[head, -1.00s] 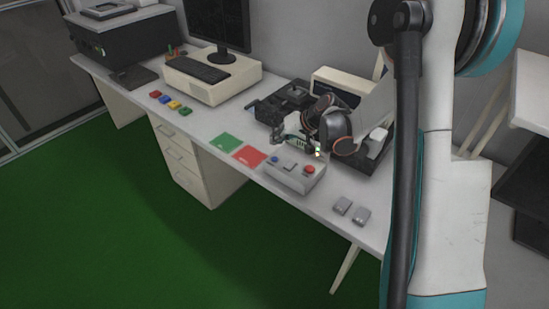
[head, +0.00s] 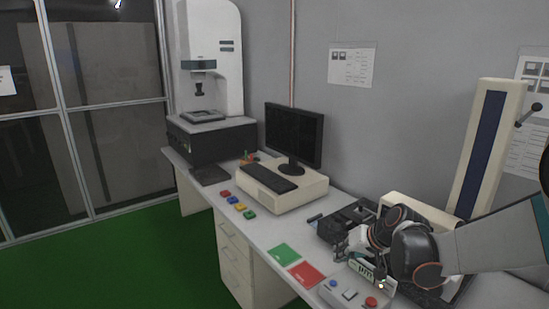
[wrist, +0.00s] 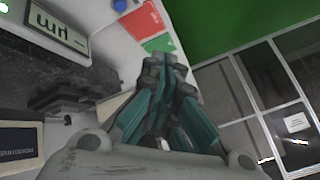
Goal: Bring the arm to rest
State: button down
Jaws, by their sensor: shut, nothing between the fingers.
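My arm comes in from the right of the head view and reaches over the desk (head: 308,234). My gripper (head: 342,243) is low over the equipment at the right end, behind the button box. In the wrist view, the teal and grey fingers of my gripper (wrist: 166,70) are together with nothing between them. The dark wrist joint hides part of the equipment behind it.
A lit display (wrist: 64,32) is beside my gripper. The button box (head: 347,291), red card (head: 305,273) and green card (head: 283,255) lie in front. A computer monitor (head: 293,135) and upright post (head: 487,145) stand farther back. Green floor (head: 150,260) is open at left.

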jog(key=s+r+h, duration=0.2)
jog(key=s+r, duration=0.2)
jog(key=s, duration=1)
jog(key=s+r+h, duration=0.2)
jog(key=s+r, duration=0.2)
jog(key=s, duration=1)
jog(key=shift+s+d+r+n+t+h, duration=0.15)
jog(key=shift+d+n+t+h, duration=0.15)
jog(key=shift+t+h, duration=0.1)
dwell(0.3)
